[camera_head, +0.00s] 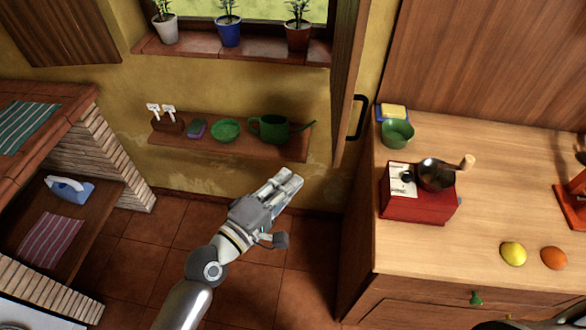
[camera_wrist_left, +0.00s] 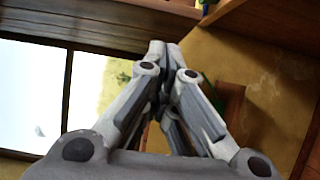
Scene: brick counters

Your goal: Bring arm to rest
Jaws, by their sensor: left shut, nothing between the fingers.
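My left gripper (camera_head: 287,182) is in the middle of the head view, at the end of my arm that comes up from the bottom. Its fingers are together and hold nothing. It appears in front of the yellow wall, below the wall shelf in the picture and left of the wooden counter. In the left wrist view the fingertips (camera_wrist_left: 163,48) meet at the top centre with nothing between them. My right gripper is not clearly seen in either view.
The wall shelf (camera_head: 228,142) carries a green bowl (camera_head: 226,131) and a green watering can (camera_head: 272,128). The wooden counter (camera_head: 490,190) on the right holds a red box with a metal pan (camera_head: 436,174), a lemon (camera_head: 513,253) and an orange (camera_head: 554,258). Tiled floor (camera_head: 150,245) lies between the counters.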

